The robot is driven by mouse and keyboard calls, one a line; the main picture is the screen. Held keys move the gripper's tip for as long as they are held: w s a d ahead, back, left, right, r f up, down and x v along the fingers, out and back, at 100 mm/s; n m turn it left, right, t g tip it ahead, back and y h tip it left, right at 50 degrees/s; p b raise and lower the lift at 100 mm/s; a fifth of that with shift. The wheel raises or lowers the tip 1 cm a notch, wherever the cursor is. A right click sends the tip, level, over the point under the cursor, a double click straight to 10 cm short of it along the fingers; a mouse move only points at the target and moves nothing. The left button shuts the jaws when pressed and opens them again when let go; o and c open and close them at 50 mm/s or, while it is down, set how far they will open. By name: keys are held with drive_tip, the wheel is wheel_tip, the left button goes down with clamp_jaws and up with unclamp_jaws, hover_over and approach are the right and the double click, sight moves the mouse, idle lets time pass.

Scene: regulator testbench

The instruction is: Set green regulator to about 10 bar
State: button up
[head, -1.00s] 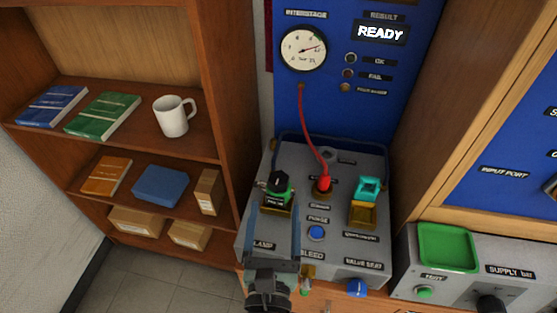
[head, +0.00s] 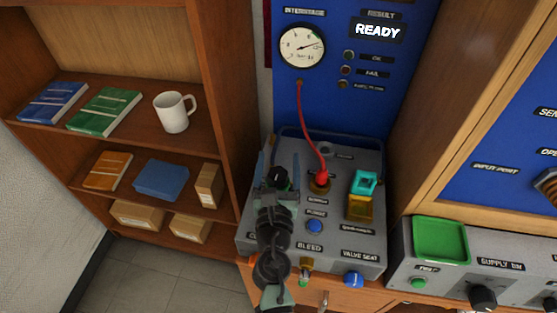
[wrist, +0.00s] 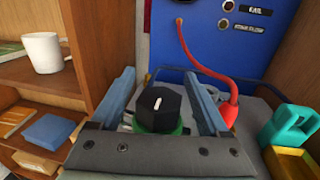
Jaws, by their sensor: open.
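The green regulator, with a black knob (wrist: 158,105) and a green body (wrist: 160,129), stands at the left of the grey bench top. In the wrist view the knob's white mark points up and slightly right. My gripper (wrist: 162,92) is open, with one blue finger on each side of the knob; I cannot tell whether they touch it.
A red plug with a hose (head: 322,174) stands right of the regulator. A teal part on a yellow block (head: 361,206) is farther right. A blue button (head: 314,227) and a blue valve knob (head: 353,280) sit nearer the front. The display (head: 378,31) reads READY.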

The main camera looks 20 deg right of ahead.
drive_tip(key=shift+w, duration=0.15)
clamp_jaws()
idle(0.4)
